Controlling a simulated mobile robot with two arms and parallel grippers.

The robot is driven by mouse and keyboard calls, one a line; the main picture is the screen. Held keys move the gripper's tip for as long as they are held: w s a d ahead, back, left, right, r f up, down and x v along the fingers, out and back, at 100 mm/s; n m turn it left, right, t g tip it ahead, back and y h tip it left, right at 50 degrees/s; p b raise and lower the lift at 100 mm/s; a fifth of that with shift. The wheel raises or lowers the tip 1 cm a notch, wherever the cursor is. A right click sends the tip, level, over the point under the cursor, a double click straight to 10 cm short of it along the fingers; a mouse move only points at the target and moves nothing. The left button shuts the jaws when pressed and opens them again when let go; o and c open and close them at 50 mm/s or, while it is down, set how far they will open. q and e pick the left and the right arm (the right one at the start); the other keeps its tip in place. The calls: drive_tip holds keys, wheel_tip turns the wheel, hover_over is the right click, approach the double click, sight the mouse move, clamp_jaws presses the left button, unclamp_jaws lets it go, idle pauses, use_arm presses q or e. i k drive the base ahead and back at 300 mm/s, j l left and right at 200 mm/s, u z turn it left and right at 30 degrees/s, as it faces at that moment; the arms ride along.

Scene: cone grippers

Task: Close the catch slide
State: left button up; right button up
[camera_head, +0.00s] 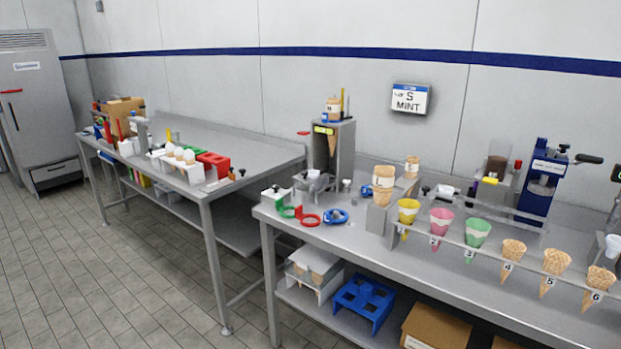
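I cannot tell for certain which part is the catch slide. A grey upright cone dispenser (345,150) stands at the back left of the right-hand bench, with a cone (332,143) in its open front and a yellow tag across it. A small red tab (303,133) shows just left of the dispenser. A dark blue press-like device (541,185) with a black handle stands at the back right. Neither of my grippers is in view.
The right-hand bench (350,232) carries a clear rack rail (470,245) with several numbered cones, plus green, red and blue rings. The left-hand bench (235,150) holds a cup row and red blocks. Crates and cartons sit below. The tiled floor (110,270) is clear.

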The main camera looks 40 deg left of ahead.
sight(303, 181)
drive_tip(key=i+j+u, duration=0.35)
drive_tip(key=i+j, duration=0.45)
